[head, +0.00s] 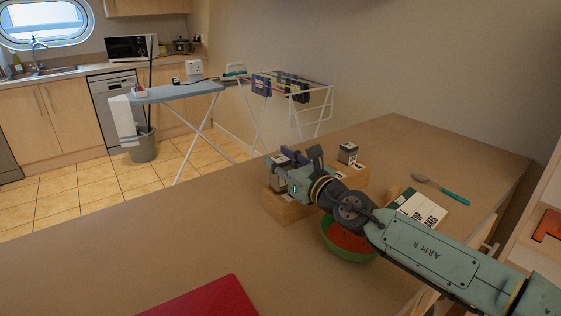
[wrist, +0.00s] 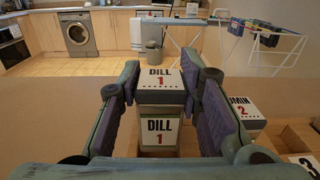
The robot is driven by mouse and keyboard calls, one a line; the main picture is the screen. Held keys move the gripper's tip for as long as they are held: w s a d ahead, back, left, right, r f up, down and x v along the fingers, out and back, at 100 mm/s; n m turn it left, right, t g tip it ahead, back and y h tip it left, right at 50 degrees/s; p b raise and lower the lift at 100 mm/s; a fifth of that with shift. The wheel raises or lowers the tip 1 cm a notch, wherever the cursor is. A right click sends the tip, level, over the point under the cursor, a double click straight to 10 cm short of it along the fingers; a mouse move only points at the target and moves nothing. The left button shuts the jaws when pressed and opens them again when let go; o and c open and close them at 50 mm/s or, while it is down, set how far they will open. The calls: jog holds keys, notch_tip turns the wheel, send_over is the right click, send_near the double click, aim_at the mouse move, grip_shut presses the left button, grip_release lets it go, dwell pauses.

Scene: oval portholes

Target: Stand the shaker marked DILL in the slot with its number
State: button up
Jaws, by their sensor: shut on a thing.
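The DILL shaker (wrist: 160,80) is upright between my fingers in the wrist view, with DILL and 1 on its top and side. My gripper (wrist: 162,95) is shut on it; it also shows in the head view (head: 296,172), over the left part of a wooden rack (head: 287,208). The shaker's base is hidden, so I cannot tell whether it touches the rack. A second shaker, marked 2 with a partly covered name ending in MIN (wrist: 243,110), stands to the right. A label with 3 (wrist: 306,163) shows on the rack at lower right. The slot marked 1 is not visible.
A green bowl with red inside (head: 347,243) sits under my arm. A white printed box (head: 420,208) and a teal-handled spoon (head: 440,190) lie to the right. A red mat (head: 205,300) is at the front edge. The counter's left part is clear.

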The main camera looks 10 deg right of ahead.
aim_at(281, 159)
jog(key=shift+f+b, duration=1.6)
jog(key=shift+b, duration=0.1)
dwell(0.9)
jog(key=o, duration=1.3)
jog(key=shift+c, duration=0.2)
jog(key=shift+o, duration=0.5)
jog(key=shift+o, duration=1.4)
jog(key=shift+r, duration=0.15)
jog(key=shift+r+p, duration=1.7)
jog(key=shift+r, duration=1.7)
